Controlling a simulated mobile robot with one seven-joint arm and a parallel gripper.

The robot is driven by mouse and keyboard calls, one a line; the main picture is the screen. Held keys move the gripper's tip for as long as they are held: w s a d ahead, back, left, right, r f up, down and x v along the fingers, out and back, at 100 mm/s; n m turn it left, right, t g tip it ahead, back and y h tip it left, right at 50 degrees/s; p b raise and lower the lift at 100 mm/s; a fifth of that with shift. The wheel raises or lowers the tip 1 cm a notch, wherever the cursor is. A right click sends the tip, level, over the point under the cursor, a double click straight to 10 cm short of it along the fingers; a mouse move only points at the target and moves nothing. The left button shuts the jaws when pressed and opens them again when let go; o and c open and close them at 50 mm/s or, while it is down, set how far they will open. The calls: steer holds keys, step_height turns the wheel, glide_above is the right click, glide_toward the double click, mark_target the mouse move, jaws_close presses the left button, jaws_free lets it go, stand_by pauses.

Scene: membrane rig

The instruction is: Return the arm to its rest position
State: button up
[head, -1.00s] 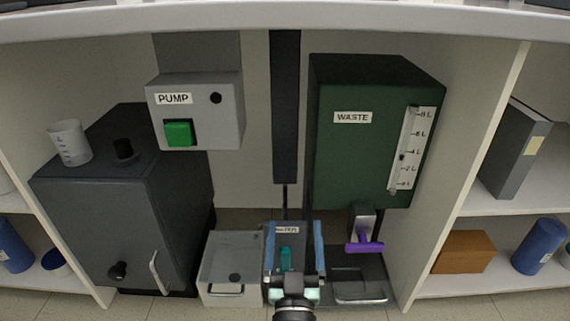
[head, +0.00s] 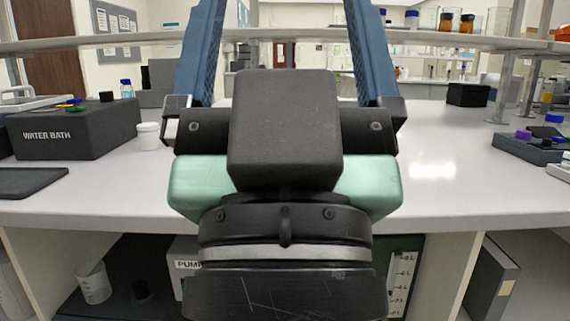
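My gripper (head: 284,30) is raised close in front of the head camera, in the middle of the view. Its two blue fingers point up and stand wide apart, with their tips at or beyond the top edge. The room's background shows between them, and nothing is held. The dark and mint-green gripper body and wrist hide the middle of the bench and much of the space below it.
A white bench top (head: 450,190) spans the view. On it are a water bath (head: 75,130) and a white tub (head: 149,136) at left, and a dark rack (head: 535,147) at right. A shelf (head: 440,46) crosses above. Below, the pump box (head: 187,267) and green waste tank (head: 408,243) partly show.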

step_height(320, 180, up, 35)
steer(key=p, duration=3.3)
steer(key=shift+w, duration=0.1)
